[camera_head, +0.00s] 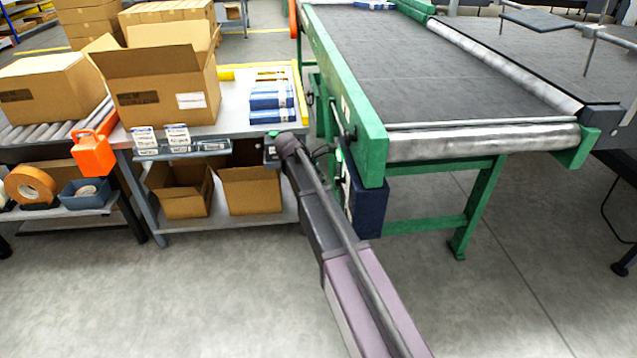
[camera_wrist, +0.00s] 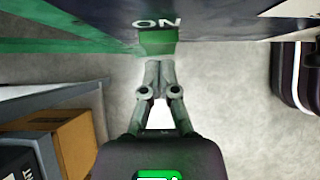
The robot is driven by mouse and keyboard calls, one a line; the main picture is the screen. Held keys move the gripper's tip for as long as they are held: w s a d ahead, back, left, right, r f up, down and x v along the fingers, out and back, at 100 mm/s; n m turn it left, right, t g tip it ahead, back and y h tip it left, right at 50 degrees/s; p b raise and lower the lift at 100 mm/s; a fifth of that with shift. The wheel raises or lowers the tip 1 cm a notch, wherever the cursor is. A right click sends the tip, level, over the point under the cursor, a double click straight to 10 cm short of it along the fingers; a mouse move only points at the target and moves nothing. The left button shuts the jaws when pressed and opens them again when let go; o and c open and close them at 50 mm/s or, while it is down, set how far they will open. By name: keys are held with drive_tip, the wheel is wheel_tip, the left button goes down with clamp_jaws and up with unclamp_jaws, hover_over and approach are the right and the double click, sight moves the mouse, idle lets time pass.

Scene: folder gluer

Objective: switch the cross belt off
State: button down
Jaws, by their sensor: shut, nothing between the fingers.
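The cross belt (camera_head: 440,60) is a dark belt in a green frame (camera_head: 358,130), at the upper right of the head view. A dark blue box (camera_head: 368,205) hangs under its near left corner, partly behind my arm. In the wrist view a green switch part (camera_wrist: 157,42) sits on a dark face with white lettering that reads ON. My gripper (camera_wrist: 160,65) is shut and empty, its fingertips just below the green part. I cannot tell whether they touch it. In the head view my arm hides the fingers and most of the switch.
A packing bench (camera_head: 235,112) with an open carton (camera_head: 165,90) and blue packs (camera_head: 270,103) stands left of the belt, close to my wrist. Cartons (camera_head: 250,190) lie on its lower shelf. A green belt leg (camera_head: 475,210) stands right of my arm. The foreground floor is clear.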

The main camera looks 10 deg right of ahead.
drive_tip(key=shift+d, duration=0.15)
drive_tip(key=shift+d+f, duration=0.2)
drive_tip(key=shift+d, duration=0.1)
drive_tip(key=shift+r, duration=0.15)
idle(0.3)
drive_tip(key=shift+d+r+p, duration=0.1)
drive_tip(key=shift+r+p, duration=0.55)
drive_tip(key=shift+r, duration=0.05)
idle(0.3)
